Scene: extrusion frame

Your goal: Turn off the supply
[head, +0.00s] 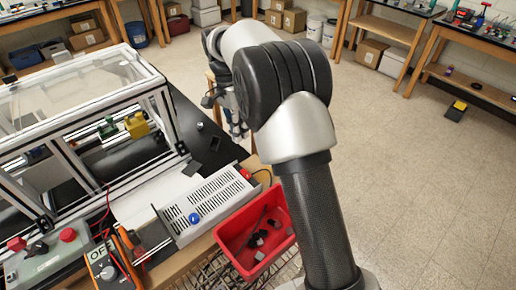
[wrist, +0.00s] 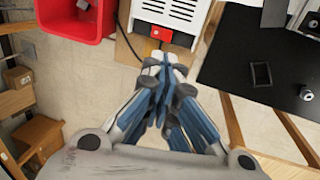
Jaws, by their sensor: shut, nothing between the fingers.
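The supply (head: 212,203) is a white vented metal box on the bench in the head view, with a blue knob on its near end. Its far end also shows at the top of the wrist view (wrist: 186,12). A red rocker switch (wrist: 160,34) sits on that end, with a black cable beside it. A bit of red shows at the same end in the head view. My gripper (wrist: 163,62) is shut and empty, its fingertips just below the switch in the wrist view. I cannot tell whether they touch it. In the head view my arm hides much of the gripper.
A red bin (head: 228,241) with dark parts stands beside the supply. An orange multimeter (head: 102,262) and a grey control box (head: 52,262) with red buttons are at the near left. A clear-panelled extrusion frame (head: 92,97) stands behind them. Small loose parts lie on the black mat (wrist: 234,66).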

